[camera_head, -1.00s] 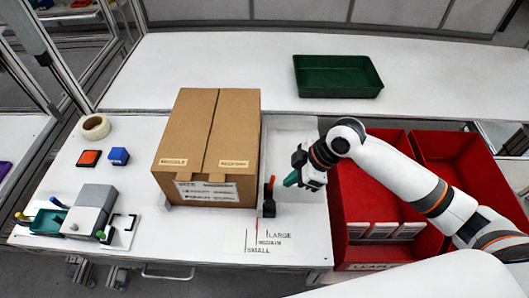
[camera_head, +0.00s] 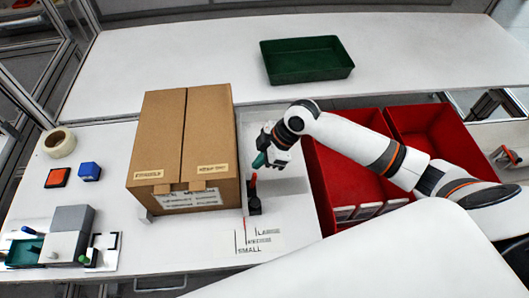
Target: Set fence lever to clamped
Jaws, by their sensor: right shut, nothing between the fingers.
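The fence lever (camera_head: 253,182) has a red handle and stands roughly upright on a small black base (camera_head: 254,206), just right of the cardboard box. My right gripper (camera_head: 259,160), with teal fingertips, is shut and empty. In this view its tips are just above and slightly right of the red handle's top; I cannot tell whether they touch it. My left gripper is not in view.
The closed cardboard box (camera_head: 183,135) stands left of the lever. Red bins (camera_head: 345,170) are on the right. A size label (camera_head: 258,241) marked small, medium and large lies in front of the lever. A green tray (camera_head: 306,60) sits behind.

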